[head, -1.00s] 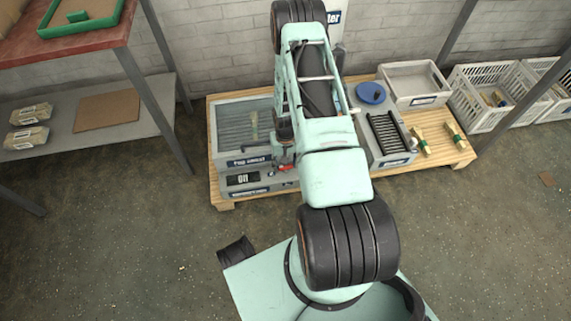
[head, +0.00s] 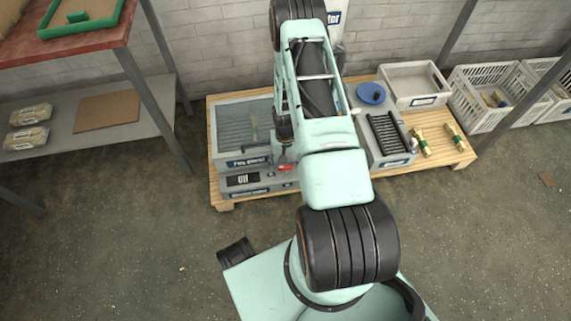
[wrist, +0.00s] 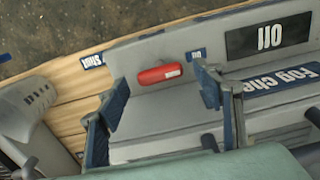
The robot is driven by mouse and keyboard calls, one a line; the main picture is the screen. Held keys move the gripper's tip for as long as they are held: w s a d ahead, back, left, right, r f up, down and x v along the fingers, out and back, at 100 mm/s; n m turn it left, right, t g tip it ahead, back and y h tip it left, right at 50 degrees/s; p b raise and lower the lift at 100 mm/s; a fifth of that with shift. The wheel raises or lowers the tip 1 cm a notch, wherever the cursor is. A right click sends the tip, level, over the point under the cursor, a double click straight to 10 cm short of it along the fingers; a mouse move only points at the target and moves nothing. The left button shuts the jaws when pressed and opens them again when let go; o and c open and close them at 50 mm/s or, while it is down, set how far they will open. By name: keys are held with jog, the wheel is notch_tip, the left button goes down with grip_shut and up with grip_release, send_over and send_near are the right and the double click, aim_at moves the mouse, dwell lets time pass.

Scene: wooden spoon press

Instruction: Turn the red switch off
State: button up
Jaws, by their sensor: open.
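The red switch (wrist: 160,74) is a short red handle on the grey front of the machine. It lies between two small blue labels, a left one (wrist: 92,60) and a right one (wrist: 195,54). It also shows in the head view (head: 286,168), just below my arm's end. My gripper (wrist: 163,95) is open, with one finger on each side of the switch in the wrist view. The fingers appear apart from it, and nothing is between them. A black display (head: 242,180) on the machine's front appears to read "Off"; it is upside down in the wrist view (wrist: 267,37).
The machine stands on a wooden pallet (head: 440,165). A black-slatted unit (head: 386,135), a blue disc (head: 370,93), a grey bin (head: 413,87) and brush-like bundles (head: 455,136) are to the right. A shelf post (head: 165,100) rises at left. Floor in front is open.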

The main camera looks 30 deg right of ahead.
aim_at(286, 167)
notch_tip(286, 167, up, 11)
dwell(0.4)
jog(key=shift+r, duration=0.1)
dwell(0.3)
